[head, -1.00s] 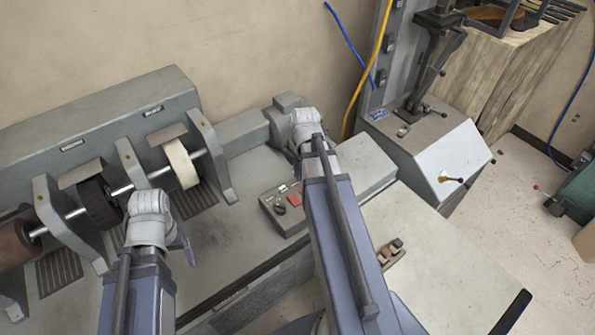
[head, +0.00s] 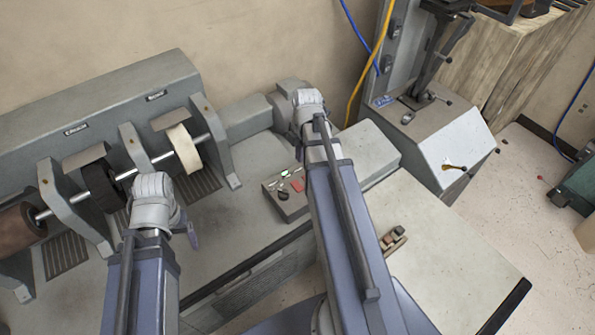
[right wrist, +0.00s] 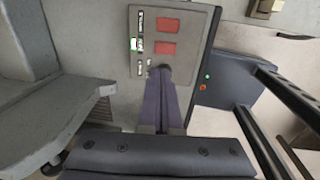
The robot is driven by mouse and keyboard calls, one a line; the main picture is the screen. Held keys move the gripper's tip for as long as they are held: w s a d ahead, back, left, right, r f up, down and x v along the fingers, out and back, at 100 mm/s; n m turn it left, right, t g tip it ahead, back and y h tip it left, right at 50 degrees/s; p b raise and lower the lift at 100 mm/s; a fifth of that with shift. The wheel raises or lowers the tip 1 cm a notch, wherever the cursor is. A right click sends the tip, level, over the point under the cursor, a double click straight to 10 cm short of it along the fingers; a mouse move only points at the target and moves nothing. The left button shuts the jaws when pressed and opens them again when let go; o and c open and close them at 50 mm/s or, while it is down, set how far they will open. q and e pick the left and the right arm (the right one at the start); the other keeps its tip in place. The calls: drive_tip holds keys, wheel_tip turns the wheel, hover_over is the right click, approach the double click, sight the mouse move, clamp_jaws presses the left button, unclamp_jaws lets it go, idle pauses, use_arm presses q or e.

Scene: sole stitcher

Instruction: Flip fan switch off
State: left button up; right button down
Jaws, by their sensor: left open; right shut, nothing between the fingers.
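The control box (head: 270,198) sits on the machine's bench and carries a red switch (head: 297,186), dark knobs and a lit green indicator. In the right wrist view, its grey panel (right wrist: 200,28) shows two red rectangular switches (right wrist: 166,36), a green-lit spot (right wrist: 134,44) and small labels too small to read. My right gripper (right wrist: 160,70) is shut and empty, its tips over the panel just below the lower red switch; contact cannot be told. In the head view its fingers are mostly hidden by my arm. My left gripper (head: 192,234) is open and empty above the bench, left of the box.
Sanding and brush wheels (head: 185,148) sit on a shaft at the left. A grey stitcher base (head: 440,135) stands at the right behind a pale table (head: 450,245) with small brown pieces (head: 394,238). Blue and yellow cables hang at the back wall.

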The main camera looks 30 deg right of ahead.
sight(296, 183)
use_arm(q)
wheel_tip(296, 183, down, 14)
drive_tip(key=b, duration=1.3)
drive_tip(key=shift+b, duration=0.35)
use_arm(e)
drive_tip(key=f, duration=0.4)
drive_tip(key=w+f, duration=0.1)
drive_tip(key=f, duration=0.9)
drive_tip(key=shift+w, duration=0.35)
use_arm(q)
drive_tip(key=shift+f, duration=0.15)
use_arm(e)
drive_tip(key=shift+w+a+f, duration=0.1)
drive_tip(key=shift+f, duration=0.05)
drive_tip(key=shift+s, duration=0.2)
drive_tip(key=shift+s, duration=0.3)
drive_tip(key=shift+s+r, duration=0.2)
drive_tip(key=shift+s, duration=0.2)
use_arm(q)
drive_tip(key=shift+r, duration=0.2)
use_arm(e)
drive_tip(key=shift+w+r, duration=0.1)
